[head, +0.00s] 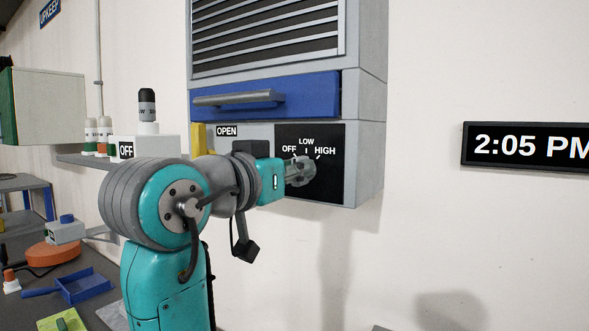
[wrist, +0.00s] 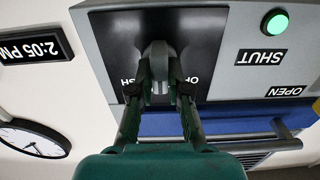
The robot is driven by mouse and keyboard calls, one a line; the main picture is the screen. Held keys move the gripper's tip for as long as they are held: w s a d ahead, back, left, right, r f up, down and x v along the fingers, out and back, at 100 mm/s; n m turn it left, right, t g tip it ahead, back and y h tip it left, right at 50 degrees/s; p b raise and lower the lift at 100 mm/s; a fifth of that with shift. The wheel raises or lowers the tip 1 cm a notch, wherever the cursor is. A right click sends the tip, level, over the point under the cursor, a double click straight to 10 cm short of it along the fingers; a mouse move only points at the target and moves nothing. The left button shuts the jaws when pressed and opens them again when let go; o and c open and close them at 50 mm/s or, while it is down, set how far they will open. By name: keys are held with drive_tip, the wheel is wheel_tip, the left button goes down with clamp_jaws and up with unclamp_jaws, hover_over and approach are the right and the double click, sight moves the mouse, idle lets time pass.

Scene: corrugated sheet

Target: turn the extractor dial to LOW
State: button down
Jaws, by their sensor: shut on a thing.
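The extractor dial (wrist: 157,52) is a grey knob on a black panel (head: 330,188) at the lower front of the grey extractor housing. White marks on the panel read OFF at left, LOW at top and HIGH at right. My gripper (head: 302,171) reaches the dial from the left in the head view and hides most of it. In the wrist view, which is upside down, the two fingers of my gripper (wrist: 160,92) are shut on the dial from both sides. The fingers cover the LOW mark there, and I cannot tell which mark the dial points to.
A blue drawer (head: 320,96) with a grey bar handle (head: 238,98) juts out above the panel. A green lamp (wrist: 275,22) is lit beside a SHUT label. A clock display (head: 525,146) hangs on the wall at right. The wall below the housing is clear.

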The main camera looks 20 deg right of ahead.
drive_tip(key=c, duration=1.1)
unclamp_jaws()
drive_tip(key=v, duration=1.2)
